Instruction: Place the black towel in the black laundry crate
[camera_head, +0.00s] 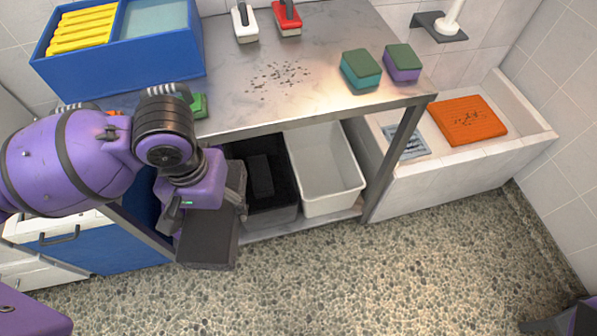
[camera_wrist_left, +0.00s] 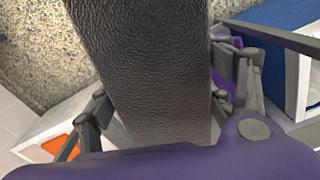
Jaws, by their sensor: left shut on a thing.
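The black towel (camera_head: 207,245) is a flat, dark, folded slab that hangs in my left gripper (camera_head: 222,208), in front of the table's lower shelf. In the left wrist view the towel (camera_wrist_left: 150,70) shows its grained surface between the two fingers of my left gripper (camera_wrist_left: 165,110), which is shut on it. The black laundry crate (camera_head: 272,216) stands on the lower shelf, just right of the towel. A dark block-like item (camera_head: 261,176) shows inside it. My right gripper seems to show only as dark parts at the bottom right corner; its jaws cannot be made out.
A white crate (camera_head: 345,200) stands right beside the black one. The metal tabletop (camera_head: 330,105) overhangs both, with a table leg (camera_head: 393,160) at right. A blue bin (camera_head: 125,72), brushes and sponges are on top. The pebbled floor in front is clear.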

